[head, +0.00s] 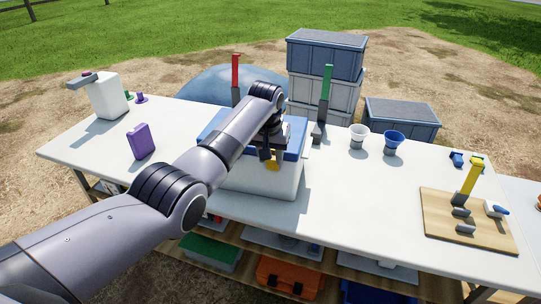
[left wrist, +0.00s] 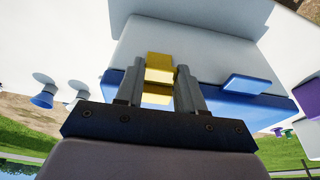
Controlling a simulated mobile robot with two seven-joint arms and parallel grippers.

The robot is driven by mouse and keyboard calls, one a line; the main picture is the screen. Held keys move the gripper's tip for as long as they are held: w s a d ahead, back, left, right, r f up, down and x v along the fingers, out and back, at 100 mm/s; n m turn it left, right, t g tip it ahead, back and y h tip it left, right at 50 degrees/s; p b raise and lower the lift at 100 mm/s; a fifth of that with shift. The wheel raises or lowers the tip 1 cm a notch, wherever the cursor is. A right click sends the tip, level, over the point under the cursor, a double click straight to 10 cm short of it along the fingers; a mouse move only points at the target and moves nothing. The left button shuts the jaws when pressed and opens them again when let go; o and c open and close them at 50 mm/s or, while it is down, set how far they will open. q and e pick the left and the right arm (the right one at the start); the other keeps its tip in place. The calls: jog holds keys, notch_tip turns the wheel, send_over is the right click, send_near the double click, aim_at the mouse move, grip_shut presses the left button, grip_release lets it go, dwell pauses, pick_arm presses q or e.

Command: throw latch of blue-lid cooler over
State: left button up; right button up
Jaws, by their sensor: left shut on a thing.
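The cooler (head: 280,183) has a white body and a blue lid (head: 295,141). It stands on the white table, partly hidden behind my left arm. A yellow latch (head: 272,166) is at the front of the cooler, near the lid's edge. It also shows in the left wrist view (left wrist: 159,64). My left gripper (head: 267,153) is at the cooler's front, its fingers on both sides of the yellow latch and shut on it. The lid appears flat on the body. My right gripper is not in view.
A purple container (head: 142,141) and a white jug (head: 107,97) stand left on the table (head: 345,215). White (head: 359,136) and blue (head: 393,143) cups stand right of the cooler. A wooden board (head: 440,222) with a yellow lever lies farther right.

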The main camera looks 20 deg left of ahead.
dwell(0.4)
pick_arm(q)
jog(key=o, duration=1)
jog(key=shift+o, duration=0.2)
jog(key=v, duration=0.7)
